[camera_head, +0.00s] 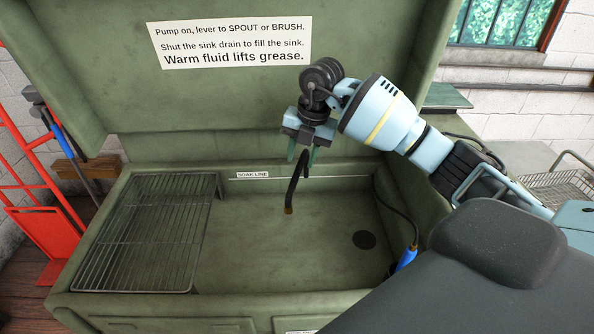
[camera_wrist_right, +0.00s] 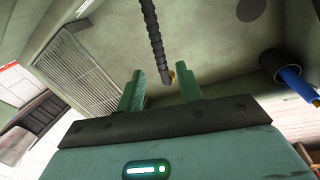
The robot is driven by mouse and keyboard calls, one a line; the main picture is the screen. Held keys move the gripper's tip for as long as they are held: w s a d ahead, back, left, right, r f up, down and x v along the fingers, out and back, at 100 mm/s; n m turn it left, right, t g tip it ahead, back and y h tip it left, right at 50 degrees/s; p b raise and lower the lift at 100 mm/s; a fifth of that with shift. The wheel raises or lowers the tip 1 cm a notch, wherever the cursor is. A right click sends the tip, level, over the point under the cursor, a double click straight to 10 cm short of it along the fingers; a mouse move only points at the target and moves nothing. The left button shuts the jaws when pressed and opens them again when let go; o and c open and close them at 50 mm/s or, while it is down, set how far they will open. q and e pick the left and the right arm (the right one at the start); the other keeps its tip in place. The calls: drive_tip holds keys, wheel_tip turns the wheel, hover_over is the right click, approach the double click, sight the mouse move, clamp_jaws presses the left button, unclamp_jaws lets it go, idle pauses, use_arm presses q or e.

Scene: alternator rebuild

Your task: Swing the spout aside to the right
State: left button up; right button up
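The spout (camera_head: 293,186) is a black ribbed flexible hose with a brass tip, hanging over the middle of the green sink basin. My right gripper (camera_head: 302,158) is above it at the basin's back, fingers pointing down. Its two green fingers are apart. The spout's upper end is hidden around the gripper in the head view. My left gripper is out of view.
A wire rack (camera_head: 150,235) covers the basin's left side. The drain (camera_head: 364,240) is a dark disc at right. A blue-handled brush (camera_head: 406,259) on a black hose is at the right wall. The raised lid (camera_head: 120,80) stands behind. The basin's middle floor is clear.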

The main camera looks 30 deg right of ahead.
sight(296, 177)
drive_tip(key=f, duration=0.3)
drive_tip(key=w+f, duration=0.1)
drive_tip(key=f, duration=0.1)
drive_tip(key=shift+a+f, duration=0.35)
drive_tip(key=shift+a, duration=0.05)
clamp_jaws()
